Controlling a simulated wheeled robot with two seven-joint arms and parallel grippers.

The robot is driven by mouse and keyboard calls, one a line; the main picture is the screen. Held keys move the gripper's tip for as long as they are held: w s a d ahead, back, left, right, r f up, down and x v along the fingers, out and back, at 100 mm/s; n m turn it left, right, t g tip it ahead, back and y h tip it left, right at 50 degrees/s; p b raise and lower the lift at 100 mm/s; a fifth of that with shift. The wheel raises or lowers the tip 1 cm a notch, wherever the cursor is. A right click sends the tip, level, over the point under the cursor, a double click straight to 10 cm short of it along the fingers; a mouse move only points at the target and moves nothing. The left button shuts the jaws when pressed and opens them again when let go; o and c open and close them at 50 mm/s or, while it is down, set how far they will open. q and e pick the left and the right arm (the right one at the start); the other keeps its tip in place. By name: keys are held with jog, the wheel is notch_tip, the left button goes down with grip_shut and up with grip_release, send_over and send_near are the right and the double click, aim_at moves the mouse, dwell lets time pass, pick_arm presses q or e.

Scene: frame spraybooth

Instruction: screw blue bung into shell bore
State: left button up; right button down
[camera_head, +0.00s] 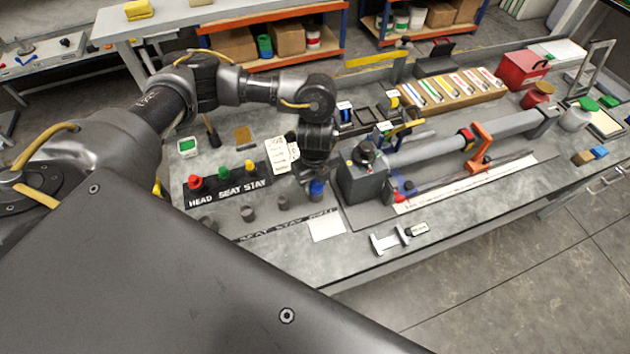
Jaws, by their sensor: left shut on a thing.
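A small blue bung (317,188) is held at the tip of my left gripper (310,182), which points down just above the bench, left of a grey block. The fingers are shut on the bung and partly hide it. The grey block (362,186) has a dark round knob (365,154) on top, and a long grey tube (440,154) runs from it to the right. The shell bore cannot be made out clearly. My right gripper is out of view.
A rack marked HEAD, SEAT, STAY holds red (195,182), green (222,172) and yellow (249,165) bungs. Short grey cylinders (248,214) stand in front of it. An orange clamp (480,148) crosses the tube. A white card (326,226) lies near the front edge.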

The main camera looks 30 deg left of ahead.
aim_at(315, 185)
pick_arm(q)
jog(key=o, duration=1)
jog(key=shift+r+b, duration=0.7)
jog(key=shift+r, duration=4.7)
